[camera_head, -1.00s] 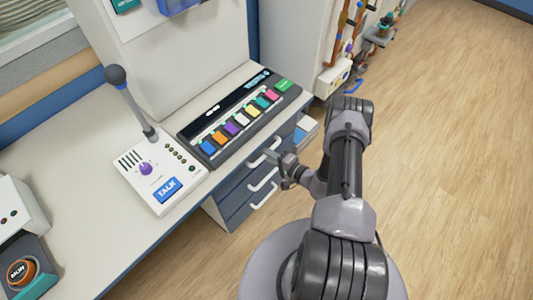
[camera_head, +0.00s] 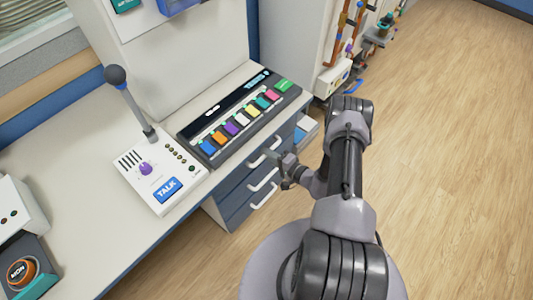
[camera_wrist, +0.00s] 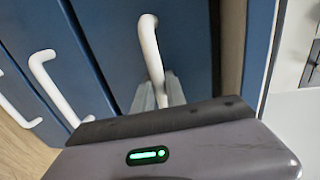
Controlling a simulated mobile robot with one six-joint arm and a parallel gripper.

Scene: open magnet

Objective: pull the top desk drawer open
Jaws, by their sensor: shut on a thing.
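The desk drawers are blue with white bar handles. The top drawer (camera_wrist: 195,45) is the one nearest the desk edge in the wrist view. Its white handle (camera_wrist: 150,45) runs between the two grey fingers of my gripper (camera_wrist: 158,92), which is shut on it. In the head view my gripper (camera_head: 284,160) is at the drawer fronts, just below the desk's front edge. The top handle (camera_head: 258,160) shows partly beside it. I cannot clearly tell whether the drawer stands out from the desk.
Lower drawer handles show in the head view (camera_head: 264,195) and the wrist view (camera_wrist: 55,85). The desk top (camera_head: 85,195) carries a microphone panel (camera_head: 150,178) and a coloured-key console (camera_head: 240,118). The wood floor (camera_head: 455,170) to the right is clear.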

